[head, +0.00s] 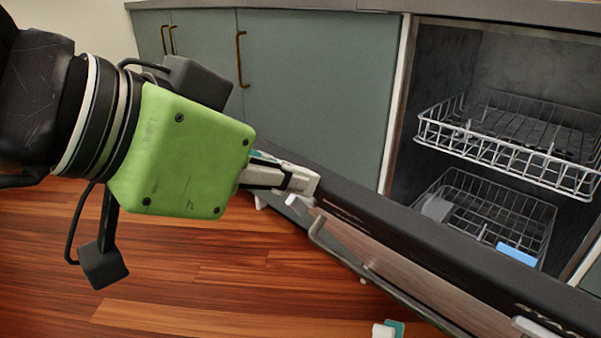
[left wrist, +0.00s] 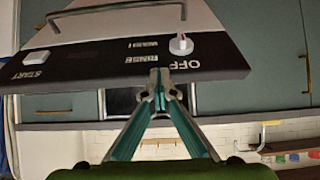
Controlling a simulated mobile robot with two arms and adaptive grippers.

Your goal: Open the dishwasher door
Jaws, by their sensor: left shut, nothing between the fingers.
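The dishwasher door (head: 400,230) is partly open and tilted outward, with a dark top edge and a metal bar handle (head: 365,275) on its front. In the left wrist view the door's control panel (left wrist: 100,68) appears upside down, with a white knob (left wrist: 181,45) and a START button (left wrist: 37,57). My left gripper (head: 303,182) is shut and empty at the door's upper left corner; its closed fingertips (left wrist: 159,78) overlap the panel edge in the wrist view. I cannot tell whether they touch it. Only a white and teal fingertip of my right gripper (head: 387,329) shows at the bottom edge.
Behind the door are an upper wire rack (head: 500,150) and a lower rack (head: 490,190) holding a blue item (head: 516,254). Green-grey cabinets (head: 320,80) with brass handles stand to the left. The wooden floor (head: 220,290) in front is mostly clear.

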